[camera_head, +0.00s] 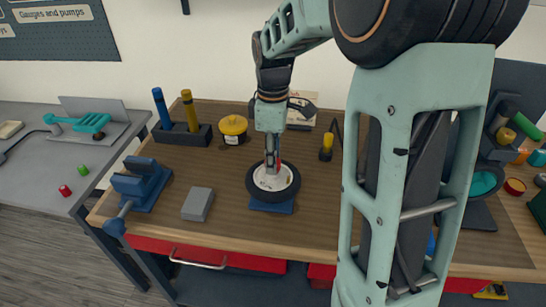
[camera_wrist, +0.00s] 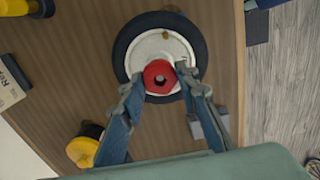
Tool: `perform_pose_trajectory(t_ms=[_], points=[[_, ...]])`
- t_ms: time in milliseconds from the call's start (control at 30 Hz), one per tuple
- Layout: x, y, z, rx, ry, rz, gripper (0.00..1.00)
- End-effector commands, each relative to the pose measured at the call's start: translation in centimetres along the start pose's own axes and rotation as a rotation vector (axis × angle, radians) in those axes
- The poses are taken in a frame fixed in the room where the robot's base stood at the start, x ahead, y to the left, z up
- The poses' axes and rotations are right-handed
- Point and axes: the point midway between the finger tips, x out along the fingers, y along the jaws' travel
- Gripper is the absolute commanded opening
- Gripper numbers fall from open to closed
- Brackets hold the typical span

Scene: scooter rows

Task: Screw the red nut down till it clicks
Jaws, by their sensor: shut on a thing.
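The red nut (camera_wrist: 159,77) shows in the wrist view over the white hub of a wheel, with a dark hole in its middle. My gripper (camera_wrist: 160,80) has its two fingers against the nut's left and right sides. The wheel (camera_head: 273,181) has a black tyre and a white hub (camera_wrist: 150,48). It lies flat on a blue stand (camera_head: 271,206) on the wooden bench. In the head view my gripper (camera_head: 272,160) points straight down at the hub and hides most of the nut. The thread under the nut is hidden.
A blue vise (camera_head: 142,185) and a grey block (camera_head: 197,204) are left of the wheel. A yellow-lidded pot (camera_head: 234,128) and a dark holder with blue and yellow handles (camera_head: 182,134) stand behind. A yellow-topped tool (camera_head: 326,147) is to the right. The bench front is clear.

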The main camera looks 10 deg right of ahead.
Motion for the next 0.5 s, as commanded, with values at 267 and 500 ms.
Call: perform_pose_trajectory(t_ms=[267,500], points=[[-0.03,-0.03,-0.06,0.322,0.001,0.000,0.06],[-0.04,-0.03,-0.05,0.600,0.000,0.000,0.06]])
